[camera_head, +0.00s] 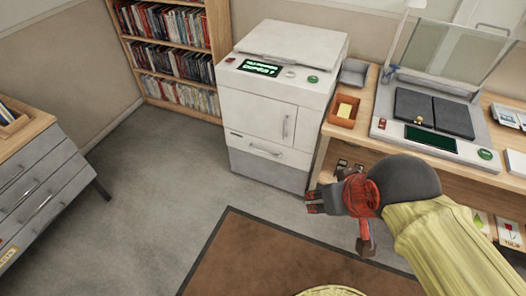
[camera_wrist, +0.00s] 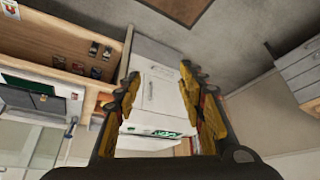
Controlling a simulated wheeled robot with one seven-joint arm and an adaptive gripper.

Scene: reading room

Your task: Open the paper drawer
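The white copier (camera_head: 285,58) stands against the wall in the head view, with a lit green screen on top. Its paper drawer (camera_head: 262,149) is the low front panel with a horizontal handle, below a door (camera_head: 262,114) with an upright handle. The drawer looks shut, flush with the front. My gripper (camera_head: 338,212) is in front and to the right of the copier, apart from it. In the wrist view, turned upside down, my gripper (camera_wrist: 160,76) has its fingers wide apart and empty, with the copier front (camera_wrist: 160,100) seen between them at a distance.
A wooden desk (camera_head: 359,131) with an orange tray (camera_head: 342,111) and a scanner-like machine (camera_head: 430,143) stands right of the copier. A bookshelf (camera_head: 216,40) is behind left. A grey drawer cabinet (camera_head: 45,185) stands far left. The floor (camera_head: 165,205) before the copier is clear, with a brown rug (camera_head: 250,255) nearer.

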